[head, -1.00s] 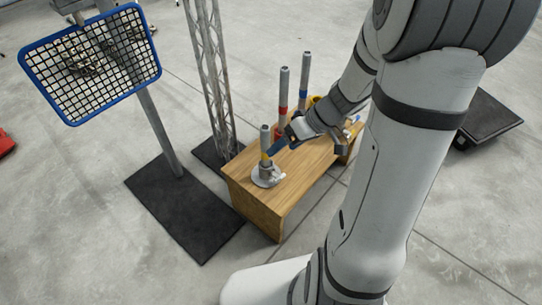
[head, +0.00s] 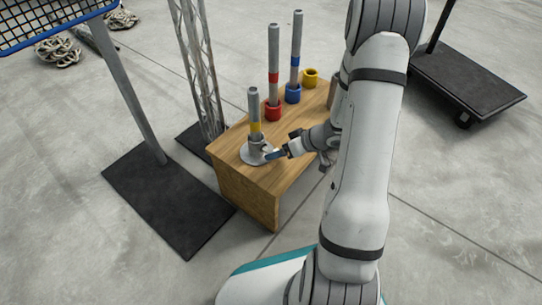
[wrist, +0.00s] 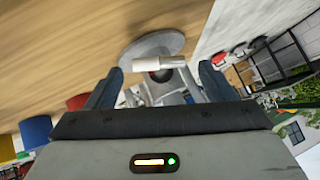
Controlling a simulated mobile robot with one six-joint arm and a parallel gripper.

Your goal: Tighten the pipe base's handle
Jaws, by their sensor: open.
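The pipe base (head: 256,153) is a grey round base with a collar, standing on the front left part of the wooden box. A short grey pipe with a yellow band (head: 254,110) stands upright in it. In the wrist view the base's disc (wrist: 158,44) is at top centre, with its light-coloured handle (wrist: 159,63) across the collar, between the fingers. My gripper (head: 272,155) is open at the right side of the base. In the wrist view its two dark blue fingers (wrist: 161,84) are on either side of the handle. I cannot tell whether either finger touches it.
Red (head: 274,111) and blue (head: 293,94) holders with upright pipes and a yellow holder (head: 310,78) stand farther back on the wooden box (head: 250,196). A truss tower (head: 197,70) and a blue-framed grid panel (head: 50,25) stand left. A black cart (head: 467,80) is back right.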

